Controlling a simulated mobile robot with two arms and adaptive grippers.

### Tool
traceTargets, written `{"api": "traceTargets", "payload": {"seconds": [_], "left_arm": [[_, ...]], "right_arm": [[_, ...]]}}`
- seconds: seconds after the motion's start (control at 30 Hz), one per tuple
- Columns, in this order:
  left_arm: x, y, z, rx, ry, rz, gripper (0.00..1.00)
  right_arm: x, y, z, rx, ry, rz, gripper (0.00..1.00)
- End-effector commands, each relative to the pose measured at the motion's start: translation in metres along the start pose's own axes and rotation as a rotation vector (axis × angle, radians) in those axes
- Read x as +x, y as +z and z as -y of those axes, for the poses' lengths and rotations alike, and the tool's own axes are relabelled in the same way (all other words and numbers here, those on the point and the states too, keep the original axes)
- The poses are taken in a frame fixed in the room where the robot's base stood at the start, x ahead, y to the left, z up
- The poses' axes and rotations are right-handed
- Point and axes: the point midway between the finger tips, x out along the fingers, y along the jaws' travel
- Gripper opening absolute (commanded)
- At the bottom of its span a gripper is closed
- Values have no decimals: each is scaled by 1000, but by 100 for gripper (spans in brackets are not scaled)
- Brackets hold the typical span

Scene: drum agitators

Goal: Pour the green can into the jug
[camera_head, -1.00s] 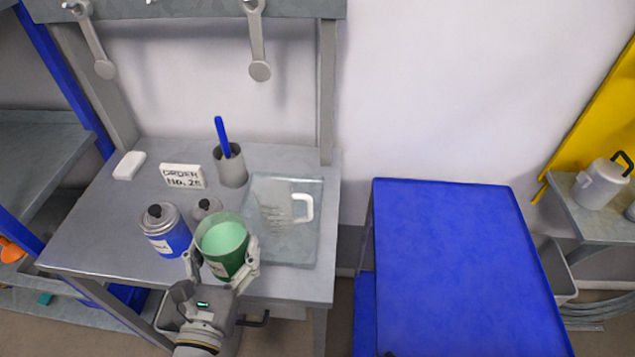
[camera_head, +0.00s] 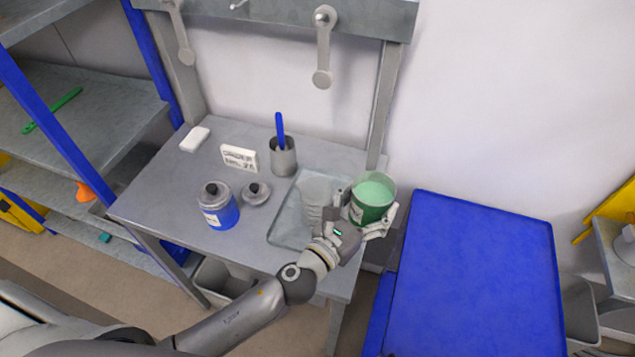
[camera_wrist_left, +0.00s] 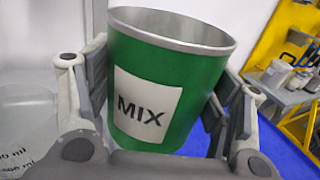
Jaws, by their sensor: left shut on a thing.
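My left gripper (camera_head: 366,224) is shut on the open green can (camera_head: 369,212), which holds light green liquid. The can is held above the right side of the bench, to the right of the jug. In the left wrist view the can (camera_wrist_left: 160,85) sits between both fingers, carries a "MIX" label and tilts slightly. The clear jug (camera_head: 312,200) stands upright on a glassy tray (camera_head: 283,236); its right side is hidden behind my gripper and arm. Part of the jug (camera_wrist_left: 25,130) also shows at the left of the left wrist view. My right gripper is not in view.
A blue can (camera_head: 220,214) with a grey lid and a loose lid (camera_head: 256,194) stand left of the tray. A grey cup (camera_head: 283,158) with a blue stick, an order sign (camera_head: 239,157) and a white block (camera_head: 195,139) are behind. A blue cart (camera_head: 475,275) stands right.

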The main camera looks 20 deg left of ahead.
Motion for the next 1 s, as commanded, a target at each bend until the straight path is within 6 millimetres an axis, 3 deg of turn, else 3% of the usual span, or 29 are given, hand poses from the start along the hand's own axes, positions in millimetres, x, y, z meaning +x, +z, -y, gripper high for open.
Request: {"api": "traceTargets", "payload": {"seconds": [0.53,1.0], "left_arm": [[7,4,2,-5,-14,4,36],[4,11,-8,-182,-14,42,36]], "right_arm": [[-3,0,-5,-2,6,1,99],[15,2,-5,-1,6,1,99]]}}
